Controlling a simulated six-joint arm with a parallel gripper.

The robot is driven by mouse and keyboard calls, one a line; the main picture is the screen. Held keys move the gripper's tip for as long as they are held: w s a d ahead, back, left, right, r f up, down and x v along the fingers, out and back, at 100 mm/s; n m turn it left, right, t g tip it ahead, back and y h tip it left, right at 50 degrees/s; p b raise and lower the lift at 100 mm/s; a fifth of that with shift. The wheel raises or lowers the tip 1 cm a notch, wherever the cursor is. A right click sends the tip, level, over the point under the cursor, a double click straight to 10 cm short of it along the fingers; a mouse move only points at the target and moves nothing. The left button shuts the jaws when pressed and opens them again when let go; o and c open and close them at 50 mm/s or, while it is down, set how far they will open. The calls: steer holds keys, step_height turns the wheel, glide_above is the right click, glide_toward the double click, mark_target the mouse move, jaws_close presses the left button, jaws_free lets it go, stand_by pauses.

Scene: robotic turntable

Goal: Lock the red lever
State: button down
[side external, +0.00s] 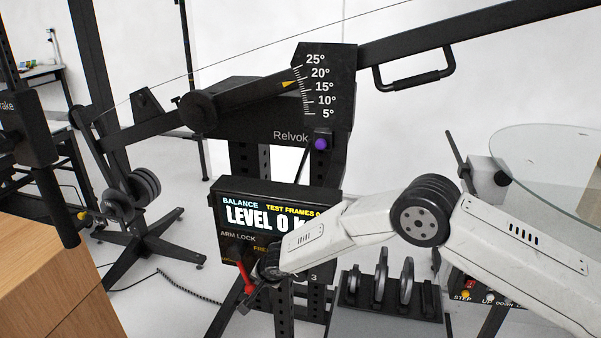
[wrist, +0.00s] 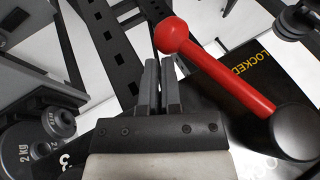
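The red lever (side external: 246,274) hangs down from the lower part of the black balance panel (side external: 329,198), below the words ARM LOCK. In the wrist view, the red lever (wrist: 222,76) runs from a black round pivot (wrist: 297,131) at lower right to a red ball knob at upper centre. A yellow LOCKED label (wrist: 279,62) shows on the panel beyond the shaft. My gripper (wrist: 161,62) has its grey fingers nearly together, with nothing seen between them. The fingertips are close below the knob; contact cannot be told. In the side view, my gripper (side external: 264,272) is just right of the lever, partly blurred into the dark background.
A rack of dark weights (side external: 380,285) stands right of the panel, below my arm. Black frame posts (side external: 284,310) stand under the panel. A wooden box (side external: 45,285) is at lower left. A glass-topped round table (side external: 560,150) is at right.

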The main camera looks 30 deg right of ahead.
mark_target(254, 285)
steer(key=shift+w+a+f, duration=0.35)
steer(key=shift+a+f, duration=0.05)
steer(key=shift+f, duration=0.15)
steer(key=shift+w+a+f, duration=0.3)
steer(key=shift+a+f, duration=0.05)
steer(key=shift+f, duration=0.2)
steer(key=shift+r, duration=0.1)
steer(key=s+d+r, duration=0.3)
steer(key=s+r, duration=0.2)
steer(key=s, duration=0.2)
steer(key=shift+s+r, duration=0.2)
steer(key=shift+s, duration=0.1)
stand_by(0.9)
steer(key=shift+r, duration=0.1)
